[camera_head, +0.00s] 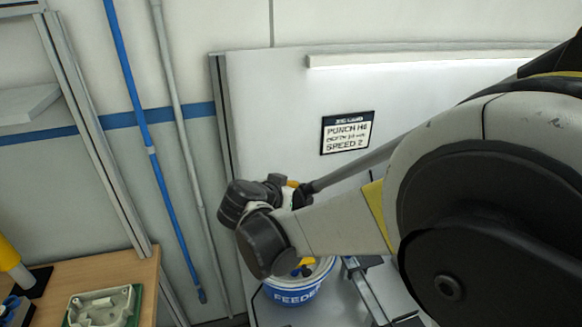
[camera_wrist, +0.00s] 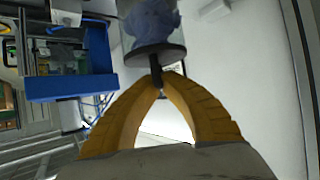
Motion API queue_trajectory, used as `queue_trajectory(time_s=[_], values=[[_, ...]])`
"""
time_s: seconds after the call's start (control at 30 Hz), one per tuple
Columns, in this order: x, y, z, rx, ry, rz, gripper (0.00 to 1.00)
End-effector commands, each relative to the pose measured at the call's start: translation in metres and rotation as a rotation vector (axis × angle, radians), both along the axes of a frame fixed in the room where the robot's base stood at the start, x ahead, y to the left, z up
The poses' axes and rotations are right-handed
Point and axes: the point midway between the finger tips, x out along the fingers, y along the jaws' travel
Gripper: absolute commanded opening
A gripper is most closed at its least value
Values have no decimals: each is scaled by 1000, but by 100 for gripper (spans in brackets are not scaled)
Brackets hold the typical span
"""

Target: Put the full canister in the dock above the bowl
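In the wrist view my gripper (camera_wrist: 159,82) has its two yellow fingers brought together at the tips on a black stem. The stem joins a dark round disc at the end of a clear canister (camera_wrist: 124,38) with blue-grey contents; the canister's far end is cut off by the frame. In the head view a white and blue bowl (camera_head: 296,292) marked "FEEDER" stands low, partly hidden by my wrist. A bit of yellow finger shows over it. The canister cannot be made out there, and I cannot identify the dock.
A wooden bench (camera_head: 148,285) with a grey and green housing (camera_head: 103,306) is at lower left. A sign (camera_head: 347,132) hangs on the white back panel (camera_head: 275,110). Metal rails lie right of the bowl. A blue open bin (camera_wrist: 68,88) is left of the canister in the wrist view.

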Motion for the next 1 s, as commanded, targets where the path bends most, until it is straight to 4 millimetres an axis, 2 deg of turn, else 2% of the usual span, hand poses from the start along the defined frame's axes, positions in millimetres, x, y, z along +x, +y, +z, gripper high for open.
queue_trajectory(time_s=[0.17, 0.33, 0.53, 0.93, 1.0], values=[[12, 15, -11, -1, 0, 0, 0], [13, 17, -22, -2, 0, 0, 0], [13, 16, -50, -1, 0, 0, 0], [13, 16, -56, -1, 0, 0, 0], [13, 16, -55, 0, 0, -1, 25]])
